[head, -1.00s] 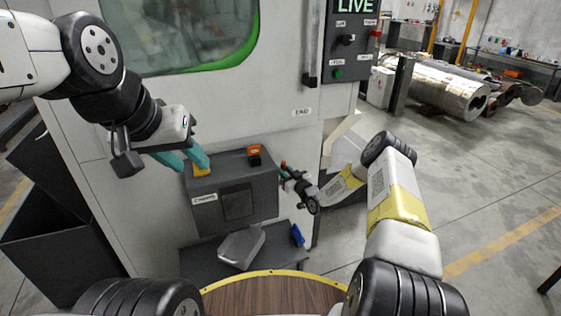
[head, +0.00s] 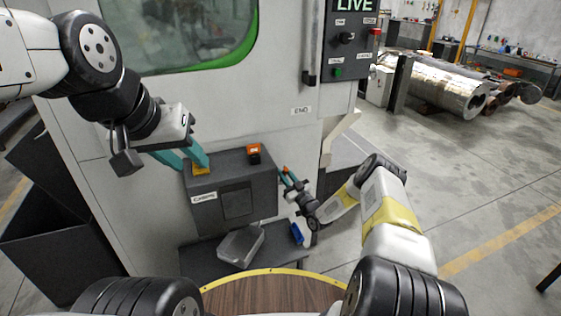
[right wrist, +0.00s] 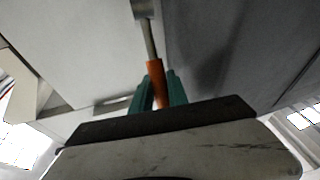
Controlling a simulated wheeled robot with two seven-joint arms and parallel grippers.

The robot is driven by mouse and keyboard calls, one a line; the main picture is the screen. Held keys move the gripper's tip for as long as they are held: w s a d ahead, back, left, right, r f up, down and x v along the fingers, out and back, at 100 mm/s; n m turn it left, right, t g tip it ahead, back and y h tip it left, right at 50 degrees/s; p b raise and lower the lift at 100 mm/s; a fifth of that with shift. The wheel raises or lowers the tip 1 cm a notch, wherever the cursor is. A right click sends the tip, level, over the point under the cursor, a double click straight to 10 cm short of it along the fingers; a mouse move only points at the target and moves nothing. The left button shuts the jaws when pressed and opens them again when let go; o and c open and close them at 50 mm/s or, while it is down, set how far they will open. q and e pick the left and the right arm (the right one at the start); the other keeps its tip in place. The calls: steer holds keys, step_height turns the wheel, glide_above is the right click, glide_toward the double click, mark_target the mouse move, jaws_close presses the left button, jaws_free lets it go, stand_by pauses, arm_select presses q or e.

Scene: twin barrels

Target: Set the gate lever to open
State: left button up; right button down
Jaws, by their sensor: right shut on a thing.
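The gate lever shows in the right wrist view as an orange grip (right wrist: 156,80) on a thin metal rod running up to a bracket. In the head view its small orange end (head: 285,170) shows at the right side of the dark grey box labelled CHIPS (head: 218,172). My right gripper (head: 290,180) is shut on the orange grip, its teal fingers on both sides of it in the right wrist view (right wrist: 160,86). My left gripper (head: 184,160) is open and empty, its teal fingers apart in front of the box's upper left corner. The lever's position markings are not readable.
A yellow piece (head: 201,169) and an orange piece (head: 254,151) sit on the box top. A grey tray (head: 241,245) and a blue object (head: 297,232) lie on the shelf below. A round wooden top (head: 275,293) is in front. Open floor lies right.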

steer(key=shift+s+d+f+n+t+y, duration=0.2)
steer(key=shift+s+f+n+t+y, duration=0.1)
steer(key=shift+s+f+t+y, duration=0.3)
steer(key=shift+s+d+f+n+t+y, duration=0.2)
steer(key=shift+s+f+n+t+y, duration=0.15)
steer(key=shift+s+t+y, duration=0.3)
steer(key=shift+f, duration=0.1)
steer(key=c, duration=1.3)
jaws_free()
steer(key=v, duration=0.7)
steer(key=shift+s+d+f, duration=0.2)
steer(key=shift+f, duration=0.15)
